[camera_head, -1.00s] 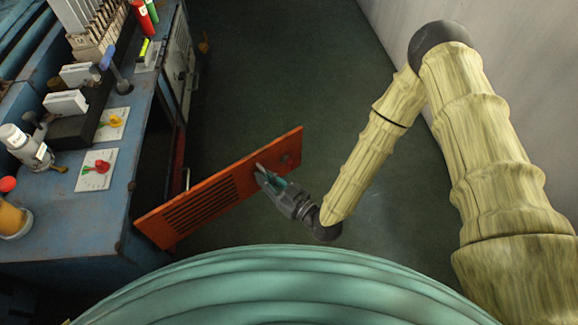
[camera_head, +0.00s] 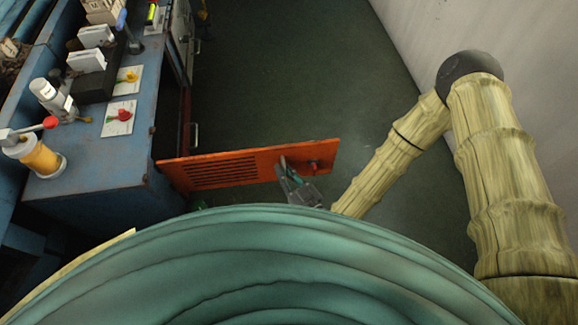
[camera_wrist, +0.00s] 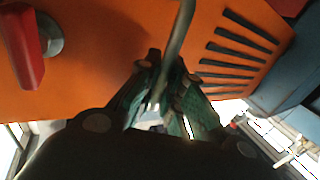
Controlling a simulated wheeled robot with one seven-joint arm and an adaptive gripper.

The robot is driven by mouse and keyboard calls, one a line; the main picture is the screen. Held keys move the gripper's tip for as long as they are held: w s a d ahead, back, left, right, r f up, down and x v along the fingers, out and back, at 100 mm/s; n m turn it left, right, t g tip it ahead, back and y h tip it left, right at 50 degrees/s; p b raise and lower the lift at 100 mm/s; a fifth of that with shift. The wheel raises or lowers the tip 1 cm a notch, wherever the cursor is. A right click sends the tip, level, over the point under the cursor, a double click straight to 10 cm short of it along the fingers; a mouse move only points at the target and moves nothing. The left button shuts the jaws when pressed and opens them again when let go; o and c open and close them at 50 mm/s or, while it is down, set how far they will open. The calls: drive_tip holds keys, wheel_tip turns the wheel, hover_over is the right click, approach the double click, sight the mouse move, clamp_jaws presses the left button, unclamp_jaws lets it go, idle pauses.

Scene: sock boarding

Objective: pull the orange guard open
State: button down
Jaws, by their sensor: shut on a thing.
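The orange guard (camera_head: 262,164) is a slotted panel that stands swung out from the front of the blue cabinet, attached near its left end. My gripper (camera_head: 287,172) is at the near face of the guard, toward its right end. In the wrist view, my gripper (camera_wrist: 168,88) is shut on a grey bar handle (camera_wrist: 180,38) in front of the orange guard (camera_wrist: 105,60). A red knob (camera_wrist: 24,45) on a grey base sits on the guard beside the handle. My own body hides the floor in front of the guard.
The blue cabinet (camera_head: 105,190) stands at the left, with white cards, a red knob (camera_head: 122,115) and an amber jar (camera_head: 40,157) on top. Dark green floor (camera_head: 290,75) is clear beyond the guard. A pale wall (camera_head: 470,35) runs along the right.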

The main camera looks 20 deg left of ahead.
drive_tip(key=shift+s+d, duration=0.1)
drive_tip(key=shift+s, duration=0.15)
drive_tip(key=c, duration=1.5)
unclamp_jaws()
drive_tip(key=shift+d, duration=0.1)
drive_tip(key=shift+c, duration=0.2)
drive_tip(key=v, duration=1.2)
